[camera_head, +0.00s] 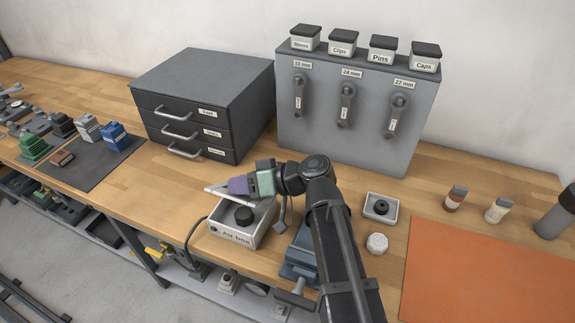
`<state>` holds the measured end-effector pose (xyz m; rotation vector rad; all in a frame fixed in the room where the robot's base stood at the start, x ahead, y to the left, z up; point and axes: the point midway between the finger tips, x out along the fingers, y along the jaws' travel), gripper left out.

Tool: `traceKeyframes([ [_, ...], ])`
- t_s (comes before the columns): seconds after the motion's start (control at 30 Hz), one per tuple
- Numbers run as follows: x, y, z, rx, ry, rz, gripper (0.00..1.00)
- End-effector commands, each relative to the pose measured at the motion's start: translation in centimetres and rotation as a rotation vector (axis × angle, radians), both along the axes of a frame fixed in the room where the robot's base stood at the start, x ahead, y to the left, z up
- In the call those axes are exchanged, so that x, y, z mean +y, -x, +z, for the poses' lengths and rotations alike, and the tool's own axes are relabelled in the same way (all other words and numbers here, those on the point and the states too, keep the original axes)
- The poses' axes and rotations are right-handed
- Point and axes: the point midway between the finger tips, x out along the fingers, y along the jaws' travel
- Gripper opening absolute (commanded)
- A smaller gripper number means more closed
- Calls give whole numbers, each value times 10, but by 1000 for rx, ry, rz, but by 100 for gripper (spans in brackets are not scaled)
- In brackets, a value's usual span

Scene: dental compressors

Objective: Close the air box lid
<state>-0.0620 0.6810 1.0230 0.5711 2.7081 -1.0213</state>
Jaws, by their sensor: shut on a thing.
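The air box (236,232) sits near the front edge of the wooden bench, left of my arm, with its label facing forward. A black round part (243,215) shows inside the open box. The light grey lid (217,190) is raised and tilted above the back left of the box. The fingers and arm hide part of the lid and the back of the box, so I cannot see the hinge.
A dark drawer cabinet (205,100) and a grey wrench panel (343,125) stand behind. A blue vise (298,257) is close to the right of the box. A small tray (380,207) and an orange mat (490,270) lie farther right. A dark cable runs left of the box.

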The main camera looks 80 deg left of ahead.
Motion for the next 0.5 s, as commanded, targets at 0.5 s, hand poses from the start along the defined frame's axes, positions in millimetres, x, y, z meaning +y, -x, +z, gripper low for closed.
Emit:
traceKeyframes([
  [0.5,-25,25,-32,-127,-210,16,0],
])
